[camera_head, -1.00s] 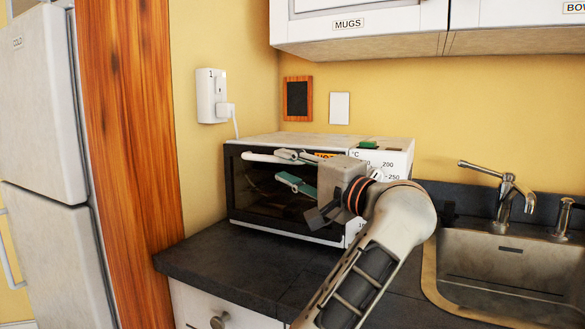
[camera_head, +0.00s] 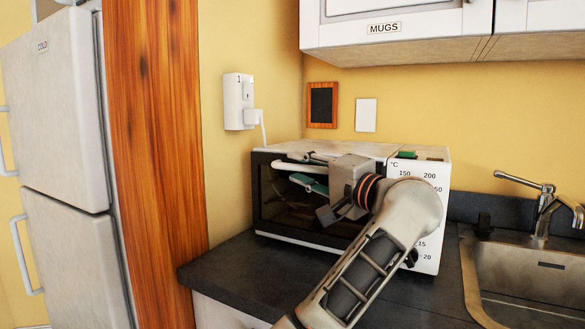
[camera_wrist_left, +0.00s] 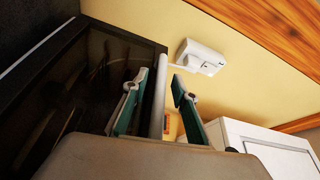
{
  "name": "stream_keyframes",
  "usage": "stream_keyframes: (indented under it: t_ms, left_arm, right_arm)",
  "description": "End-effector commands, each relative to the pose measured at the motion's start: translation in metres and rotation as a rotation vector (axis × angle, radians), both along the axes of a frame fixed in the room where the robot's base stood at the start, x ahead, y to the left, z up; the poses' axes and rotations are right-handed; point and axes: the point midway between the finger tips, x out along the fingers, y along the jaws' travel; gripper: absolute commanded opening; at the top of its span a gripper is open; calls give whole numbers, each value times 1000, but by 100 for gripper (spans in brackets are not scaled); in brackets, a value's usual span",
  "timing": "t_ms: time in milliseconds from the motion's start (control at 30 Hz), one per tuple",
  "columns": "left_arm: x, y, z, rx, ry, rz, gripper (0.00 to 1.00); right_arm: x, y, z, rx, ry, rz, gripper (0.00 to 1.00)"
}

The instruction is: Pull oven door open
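The white toaster oven (camera_head: 345,152) stands on the dark counter. Its dark glass door (camera_head: 285,208) looks shut on the front. The white door handle (camera_head: 290,167) runs along the door's upper part. My left gripper (camera_head: 312,171) is at the handle, in front of the door, and its wrist hides the door's right part. In the left wrist view, its green-padded fingers (camera_wrist_left: 158,103) are apart, with the handle bar (camera_wrist_left: 158,90) between them. The bar is closer to the left finger; a gap shows on the right one's side. My right gripper is not in view.
A sink with a tap (camera_head: 540,205) is at the right. A wooden panel (camera_head: 155,150) and a fridge (camera_head: 65,125) stand at the left. The mugs cupboard (camera_head: 400,45) hangs above. Bare counter (camera_head: 240,265) lies in front of the oven.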

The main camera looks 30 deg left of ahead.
Motion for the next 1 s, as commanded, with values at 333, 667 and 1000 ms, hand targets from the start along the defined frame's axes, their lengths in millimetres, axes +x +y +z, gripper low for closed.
stream_keyframes:
  t_ms: [333,667,1000]
  left_arm:
    - [1,0,0,0,0,-1,28]
    - [1,0,-1,0,-1,-1,0]
    - [-15,1,-14,-4,-94,-1,0]
  right_arm:
    - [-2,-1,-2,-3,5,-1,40]
    - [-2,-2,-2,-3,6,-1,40]
    - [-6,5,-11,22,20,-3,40]
